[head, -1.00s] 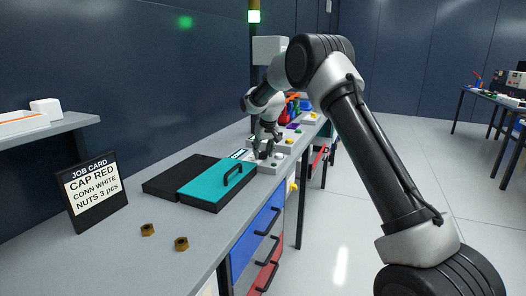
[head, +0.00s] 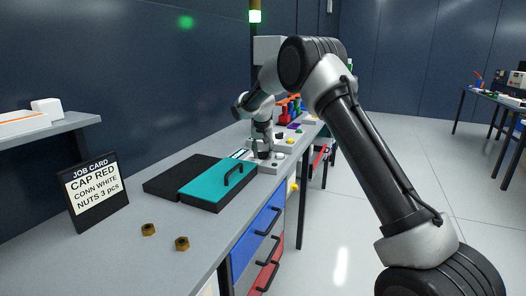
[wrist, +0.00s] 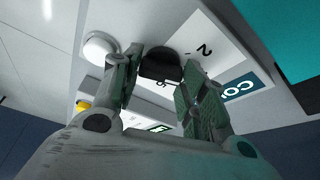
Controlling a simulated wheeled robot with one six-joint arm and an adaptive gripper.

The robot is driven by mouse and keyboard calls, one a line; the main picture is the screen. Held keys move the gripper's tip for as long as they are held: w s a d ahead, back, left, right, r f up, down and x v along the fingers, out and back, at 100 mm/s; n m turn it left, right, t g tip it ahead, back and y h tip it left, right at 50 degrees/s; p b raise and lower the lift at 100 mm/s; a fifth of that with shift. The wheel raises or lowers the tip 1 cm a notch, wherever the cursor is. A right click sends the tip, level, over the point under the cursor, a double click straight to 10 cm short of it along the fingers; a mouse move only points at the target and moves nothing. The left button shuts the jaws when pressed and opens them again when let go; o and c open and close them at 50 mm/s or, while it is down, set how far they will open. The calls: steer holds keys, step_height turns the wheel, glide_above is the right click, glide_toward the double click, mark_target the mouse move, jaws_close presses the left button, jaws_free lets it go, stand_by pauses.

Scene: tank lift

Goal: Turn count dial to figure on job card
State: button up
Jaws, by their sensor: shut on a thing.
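The job card (head: 92,190) stands on the bench at left and reads CAP RED, CONN WHITE, NUTS 3 pcs. The count dial is a black knob (wrist: 160,68) on a light panel, in the wrist view. A figure 2 shows beside it, with another figure partly hidden under it and a teal label starting "CO". My gripper (wrist: 156,66) has its fingers on both sides of the knob, shut on it. In the head view my gripper (head: 264,153) points down at the panel (head: 272,167) and hides the dial. I cannot tell which figure the dial points to.
A black tray with a teal handled lid (head: 212,189) lies in front of the panel. Two brass nuts (head: 181,244) lie near the card. A white round button (wrist: 100,45) and a yellow one (wrist: 82,104) are close to my fingers. Floor at right is clear.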

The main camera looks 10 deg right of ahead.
steer(key=o, duration=1)
steer(key=shift+r, duration=0.1)
steer(key=v, duration=1.1)
steer(key=shift+s+a+r, duration=0.1)
steer(key=shift+s+r, duration=0.15)
steer(key=shift+r, duration=0.1)
